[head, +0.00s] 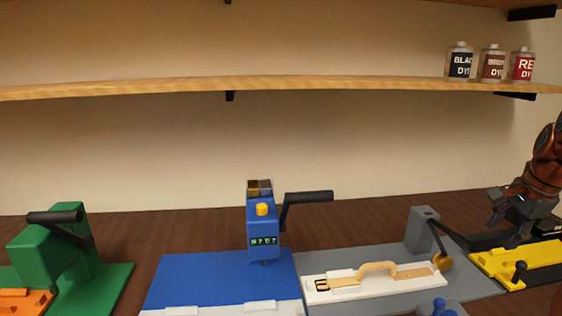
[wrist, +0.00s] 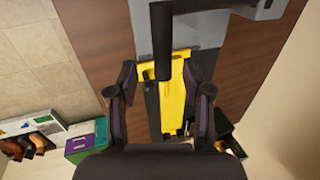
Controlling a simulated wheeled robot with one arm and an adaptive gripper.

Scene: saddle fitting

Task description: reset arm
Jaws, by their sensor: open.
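My gripper (head: 512,212) is at the right edge of the head view, above the yellow fixture (head: 540,258) on the bench. In the wrist view my gripper (wrist: 160,100) has its two dark fingers spread wide, with nothing held between them. The yellow fixture (wrist: 172,102) shows beyond and between the fingers. A black cylindrical handle (wrist: 162,42) crosses the top middle of the wrist view, in front of part of the yellow fixture.
The bench carries a green press (head: 55,250), a blue machine (head: 262,230) and a grey station with a white tray (head: 375,285). A wooden shelf (head: 250,88) with three dye bottles (head: 491,64) spans the wall above. Boxes (wrist: 85,140) show low left in the wrist view.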

